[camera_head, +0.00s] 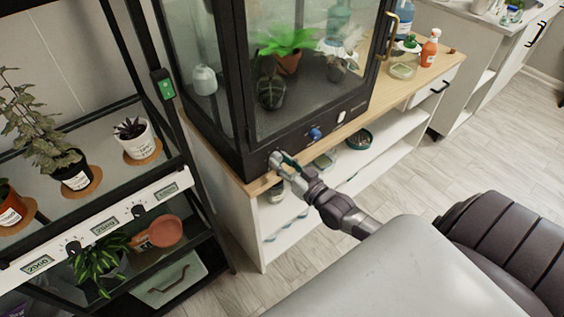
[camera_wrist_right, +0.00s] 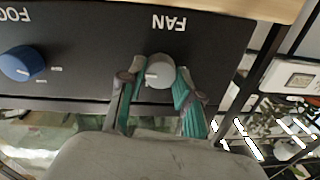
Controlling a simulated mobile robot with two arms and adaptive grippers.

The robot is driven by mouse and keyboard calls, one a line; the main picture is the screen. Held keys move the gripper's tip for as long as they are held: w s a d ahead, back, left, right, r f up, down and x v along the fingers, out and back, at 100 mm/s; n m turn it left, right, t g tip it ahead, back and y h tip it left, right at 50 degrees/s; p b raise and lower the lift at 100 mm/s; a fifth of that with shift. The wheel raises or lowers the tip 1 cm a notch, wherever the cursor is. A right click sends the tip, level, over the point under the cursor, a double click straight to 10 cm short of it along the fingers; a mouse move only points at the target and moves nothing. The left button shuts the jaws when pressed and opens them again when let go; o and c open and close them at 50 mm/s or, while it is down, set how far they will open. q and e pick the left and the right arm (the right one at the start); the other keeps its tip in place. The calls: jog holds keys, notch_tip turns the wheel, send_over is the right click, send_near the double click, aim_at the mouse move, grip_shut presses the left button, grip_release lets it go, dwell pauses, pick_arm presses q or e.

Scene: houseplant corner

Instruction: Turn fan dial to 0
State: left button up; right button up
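The fan dial (camera_wrist_right: 160,72) is a round light grey knob on the black front panel of the glass plant cabinet (camera_head: 262,138). The word FAN is upside down beside it in the right wrist view. A white line on the knob points toward the left of that view. My right gripper (camera_wrist_right: 158,80) has its teal-padded fingers on both sides of the knob, with the tips closed in against it. In the head view the right gripper (camera_head: 277,160) is at the panel's left end and hides most of the dial. My left gripper is not in view.
A blue knob (camera_head: 315,133), also in the wrist view (camera_wrist_right: 22,64), and a white control (camera_head: 340,117) are further along the panel. A plant shelf with dials and displays (camera_head: 104,228) stands left.

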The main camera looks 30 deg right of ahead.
grip_shut()
